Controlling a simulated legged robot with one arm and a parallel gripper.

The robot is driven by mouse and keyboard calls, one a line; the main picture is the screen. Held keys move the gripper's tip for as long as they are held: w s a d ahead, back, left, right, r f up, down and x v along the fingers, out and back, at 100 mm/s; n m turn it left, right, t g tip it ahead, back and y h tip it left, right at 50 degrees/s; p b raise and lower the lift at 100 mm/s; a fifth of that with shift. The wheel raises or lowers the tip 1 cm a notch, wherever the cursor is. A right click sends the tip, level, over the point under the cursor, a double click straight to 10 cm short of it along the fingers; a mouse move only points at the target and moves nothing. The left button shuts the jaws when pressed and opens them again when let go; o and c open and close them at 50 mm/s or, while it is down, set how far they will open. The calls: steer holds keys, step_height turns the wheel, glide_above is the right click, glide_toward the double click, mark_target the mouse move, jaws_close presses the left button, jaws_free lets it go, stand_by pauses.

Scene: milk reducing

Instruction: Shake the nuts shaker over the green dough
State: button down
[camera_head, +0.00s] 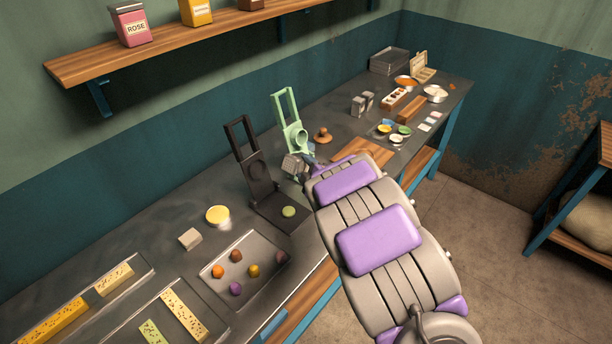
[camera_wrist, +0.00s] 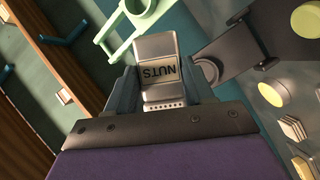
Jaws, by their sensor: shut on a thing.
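The nuts shaker (camera_wrist: 158,72) is a grey metal box with a "NUTS" label, upside down in the wrist view. My gripper (camera_wrist: 158,90) is shut on it, one finger on each side. In the head view the shaker (camera_head: 293,166) is held in the air near the black press (camera_head: 262,190), and my arm hides most of the gripper. The green dough (camera_head: 289,211) is a small round piece on the flat base of the black press. It also shows in the wrist view (camera_wrist: 271,94). The shaker is apart from the dough, behind it in the head view.
A light green press (camera_head: 290,122) stands just behind the shaker. Bowls (camera_head: 404,83) and boxes fill the far end of the counter.

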steer(key=shift+a+f+n+t+b, duration=0.4)
steer(key=shift+a+f+b, duration=0.55)
steer(key=shift+b, duration=1.1)
steer(key=shift+d+f+b, duration=0.1)
steer(key=shift+f+b, duration=0.1)
steer(key=shift+b, duration=0.3)
step_height(320, 180, down, 6)
steer(key=n+t+y+b, duration=0.1)
steer(key=n+t+b, duration=0.1)
steer(key=n, duration=0.5)
steer(key=shift+s+d+f+t+y, duration=0.2)
steer(key=shift+d+t+y, duration=0.15)
steer(key=shift+t, duration=0.25)
steer(key=shift+a, duration=0.2)
